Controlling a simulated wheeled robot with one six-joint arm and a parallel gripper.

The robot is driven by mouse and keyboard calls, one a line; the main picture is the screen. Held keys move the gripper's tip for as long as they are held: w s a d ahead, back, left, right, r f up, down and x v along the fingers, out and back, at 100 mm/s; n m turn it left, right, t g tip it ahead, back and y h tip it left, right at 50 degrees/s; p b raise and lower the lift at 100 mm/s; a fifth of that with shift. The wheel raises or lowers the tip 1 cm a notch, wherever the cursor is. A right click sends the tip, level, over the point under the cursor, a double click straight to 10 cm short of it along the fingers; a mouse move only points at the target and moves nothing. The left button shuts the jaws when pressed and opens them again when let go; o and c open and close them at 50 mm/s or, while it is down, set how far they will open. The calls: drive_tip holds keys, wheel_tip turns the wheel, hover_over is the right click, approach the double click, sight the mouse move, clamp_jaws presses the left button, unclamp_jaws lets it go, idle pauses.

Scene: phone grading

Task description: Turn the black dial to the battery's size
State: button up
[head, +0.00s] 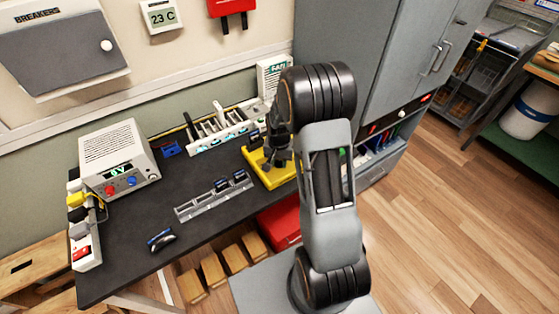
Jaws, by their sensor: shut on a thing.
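My gripper (278,160) points down over a yellow tray-like fixture (288,179) near the right end of the dark bench. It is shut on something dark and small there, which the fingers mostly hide. I cannot make out a black dial or its markings for certain. Dark blue pieces (221,184) sit in a grey slotted rack (187,211) left of the fixture. I cannot tell whether any of them is a battery.
A power supply (120,150) with red and blue knobs stands at the bench's left. A dark blue object (161,240) lies near the front edge. A white divided rack (233,122) stands behind. Bare bench (130,215) lies around the rack. A grey cabinet (385,60) stands at right.

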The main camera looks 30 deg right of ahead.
sight(279, 162)
drive_tip(key=n+b, duration=0.1)
drive_tip(key=n, duration=0.3)
drive_tip(key=n+b, duration=0.1)
drive_tip(key=n, duration=0.3)
drive_tip(key=shift+n+b, duration=0.35)
drive_tip(key=shift+n, duration=0.05)
drive_tip(key=n, duration=0.4)
drive_tip(key=shift+n+b, duration=0.3)
drive_tip(key=shift+b, duration=0.1)
drive_tip(key=shift+n+b, duration=0.3)
drive_tip(key=shift+n, duration=2)
drive_tip(key=o, duration=0.9)
wheel_tip(279, 162, up, 14)
drive_tip(key=shift+f, duration=0.1)
